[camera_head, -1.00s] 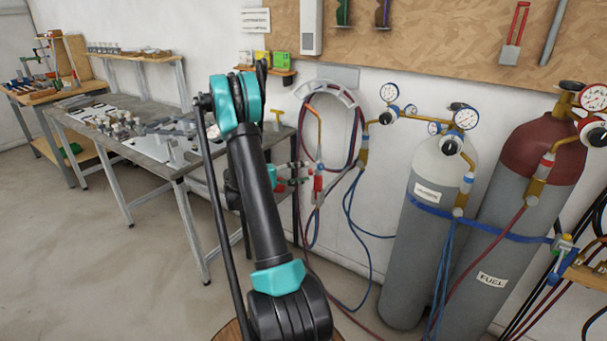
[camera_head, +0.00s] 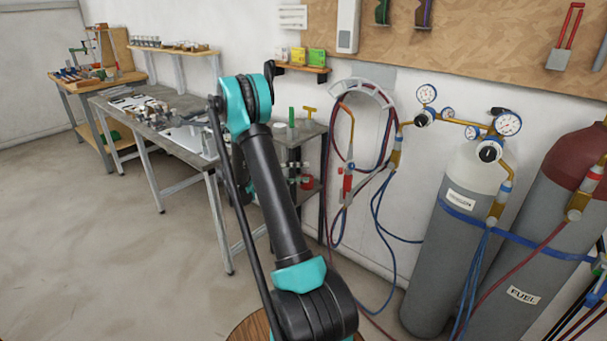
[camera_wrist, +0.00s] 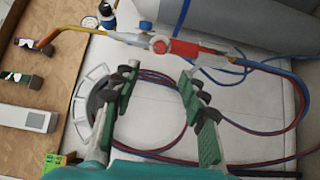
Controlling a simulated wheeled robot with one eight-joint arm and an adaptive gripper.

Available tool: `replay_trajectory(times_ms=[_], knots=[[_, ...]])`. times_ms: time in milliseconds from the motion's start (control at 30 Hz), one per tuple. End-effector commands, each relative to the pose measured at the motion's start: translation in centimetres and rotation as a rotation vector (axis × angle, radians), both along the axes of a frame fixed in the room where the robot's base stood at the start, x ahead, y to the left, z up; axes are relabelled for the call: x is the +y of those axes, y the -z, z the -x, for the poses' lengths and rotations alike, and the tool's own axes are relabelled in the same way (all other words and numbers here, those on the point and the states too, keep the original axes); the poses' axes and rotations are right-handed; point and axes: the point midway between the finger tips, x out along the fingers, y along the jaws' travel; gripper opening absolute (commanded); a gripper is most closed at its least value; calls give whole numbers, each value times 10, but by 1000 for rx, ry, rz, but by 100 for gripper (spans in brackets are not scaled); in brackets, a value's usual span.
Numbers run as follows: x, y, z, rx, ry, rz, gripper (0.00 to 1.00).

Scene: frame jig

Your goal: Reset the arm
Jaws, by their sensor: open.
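My arm (camera_head: 275,190) rises from the bottom of the head view, bent at a teal elbow near the middle. My gripper (camera_wrist: 157,80) shows in the wrist view with its two green fingers spread apart and nothing held between them. White wall and hose loops show through the gap. In the head view the gripper is not clearly visible behind the arm.
Grey gas cylinders (camera_head: 447,245) stand at right. A metal workbench (camera_head: 185,150) is at left. Open floor (camera_head: 90,250) lies at lower left.

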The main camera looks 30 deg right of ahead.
Motion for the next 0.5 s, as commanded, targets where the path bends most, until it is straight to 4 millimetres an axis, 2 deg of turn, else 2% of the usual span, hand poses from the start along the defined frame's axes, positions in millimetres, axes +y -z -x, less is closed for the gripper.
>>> replay_trajectory(times_ms=[333, 500], knots=[[-1, -1, 1, 0, -7, -14, 44], [-2, -8, 12, -5, -60, -125, 44]])
